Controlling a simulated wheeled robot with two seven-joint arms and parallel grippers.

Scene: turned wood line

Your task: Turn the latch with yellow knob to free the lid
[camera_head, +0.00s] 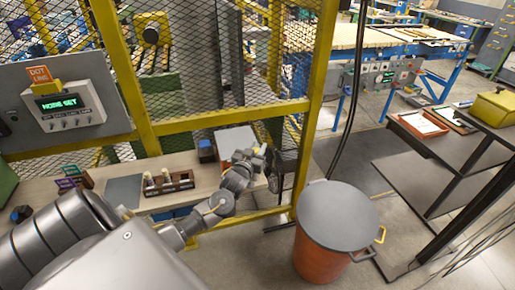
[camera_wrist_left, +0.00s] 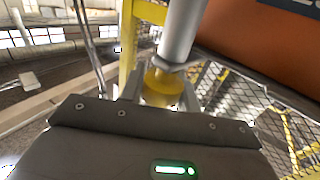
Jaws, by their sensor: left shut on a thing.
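In the left wrist view the yellow knob (camera_wrist_left: 162,88) sits between the fingers of my left gripper (camera_wrist_left: 160,92), which is shut on it. A grey cylindrical bar (camera_wrist_left: 183,32) runs up from the knob. In the head view my left gripper (camera_head: 262,158) reaches to the yellow fence post, beside a dark round part (camera_head: 280,172); the knob is hidden there. I cannot tell which part is the lid that the latch holds. My right gripper is not in view.
A long bench (camera_head: 205,168) holds a brown rack (camera_head: 168,184) and a grey-white box (camera_head: 235,140) behind my wrist. A red bin (camera_head: 322,262) with a grey top (camera_head: 338,212) stands right of the gripper. Yellow-framed mesh fence (camera_head: 210,70) rises behind. Floor shows at right.

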